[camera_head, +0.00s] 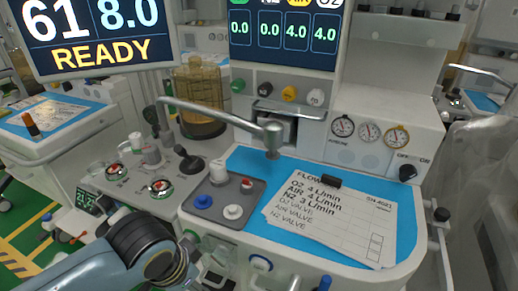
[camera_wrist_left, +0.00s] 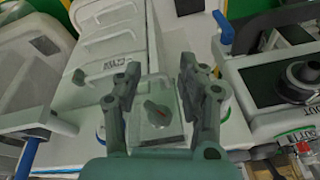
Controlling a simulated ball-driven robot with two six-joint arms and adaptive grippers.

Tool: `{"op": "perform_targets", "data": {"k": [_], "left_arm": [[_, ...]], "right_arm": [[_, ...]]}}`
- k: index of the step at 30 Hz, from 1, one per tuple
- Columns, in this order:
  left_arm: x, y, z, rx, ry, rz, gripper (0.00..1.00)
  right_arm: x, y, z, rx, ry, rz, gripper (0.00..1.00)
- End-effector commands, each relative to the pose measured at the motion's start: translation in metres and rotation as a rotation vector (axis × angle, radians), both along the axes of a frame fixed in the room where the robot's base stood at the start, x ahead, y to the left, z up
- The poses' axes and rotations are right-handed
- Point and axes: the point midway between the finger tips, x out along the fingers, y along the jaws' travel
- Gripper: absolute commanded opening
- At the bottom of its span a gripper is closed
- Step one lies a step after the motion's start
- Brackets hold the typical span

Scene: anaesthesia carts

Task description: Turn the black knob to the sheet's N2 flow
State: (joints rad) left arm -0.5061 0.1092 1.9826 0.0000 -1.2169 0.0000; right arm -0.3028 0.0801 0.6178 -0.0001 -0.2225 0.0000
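The black knob (camera_head: 265,89) is second from the left in a row of four on the cart's front panel. The display (camera_head: 285,35) above it reads 0.0, 0.0, 4.0, 4.0, with N2 over the second figure. The printed sheet (camera_head: 335,222) lies on the blue mat and lists O2 4, AIR 4 and N2 3 L/min. My left arm is low at the left, well away from the knob. My left gripper (camera_wrist_left: 157,85) is open in the wrist view, with nothing held. My right gripper is not in view.
A metal arm (camera_head: 220,114) crosses in front of the panel, below the knobs. Green (camera_head: 238,86), yellow (camera_head: 289,93) and white (camera_head: 315,97) knobs flank the black one. Gauges (camera_head: 370,133) are at the right. A grey tray (camera_head: 218,213) with small items is at the worktop's left.

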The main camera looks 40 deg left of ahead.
Motion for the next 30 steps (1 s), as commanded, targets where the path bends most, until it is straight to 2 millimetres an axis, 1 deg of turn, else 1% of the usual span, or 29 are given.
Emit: {"op": "perform_targets", "data": {"k": [1, 8, 10, 11, 15, 18, 20, 22, 24, 26, 28, 30], "left_arm": [[0.002, -0.001, 0.019, 0.0, -0.01, -0.003, 0.4], [0.004, -0.005, 0.093, 0.014, -0.044, -0.021, 0.4], [0.012, 0.003, 0.122, 0.076, -0.089, -0.07, 0.4], [0.02, 0.011, 0.129, 0.132, -0.116, -0.11, 0.4], [0.057, 0.045, 0.145, 0.392, -0.206, -0.3, 0.4], [0.085, 0.066, 0.158, 0.601, -0.247, -0.452, 0.4], [0.101, 0.077, 0.168, 0.743, -0.259, -0.555, 0.4], [0.121, 0.087, 0.182, 0.925, -0.262, -0.691, 0.4], [0.143, 0.092, 0.199, 1.132, -0.247, -0.844, 0.4], [0.161, 0.093, 0.213, 1.321, -0.214, -0.987, 0.4], [0.182, 0.088, 0.229, 1.562, -0.149, -1.169, 0.4], [0.2, 0.077, 0.241, 1.795, -0.063, -1.351, 0.4]], "right_arm": [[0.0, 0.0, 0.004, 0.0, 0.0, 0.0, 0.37], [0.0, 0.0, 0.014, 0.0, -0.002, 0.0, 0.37], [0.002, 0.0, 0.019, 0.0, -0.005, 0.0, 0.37], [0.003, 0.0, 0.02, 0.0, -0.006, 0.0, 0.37], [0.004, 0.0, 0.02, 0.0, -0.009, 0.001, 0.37], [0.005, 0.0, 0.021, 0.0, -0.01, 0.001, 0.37], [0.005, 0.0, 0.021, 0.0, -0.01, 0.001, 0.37], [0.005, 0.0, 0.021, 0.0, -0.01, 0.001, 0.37], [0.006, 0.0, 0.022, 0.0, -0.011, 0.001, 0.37], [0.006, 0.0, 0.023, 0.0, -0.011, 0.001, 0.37], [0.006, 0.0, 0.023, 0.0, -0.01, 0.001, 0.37], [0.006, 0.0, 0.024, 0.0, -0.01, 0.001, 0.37]]}}
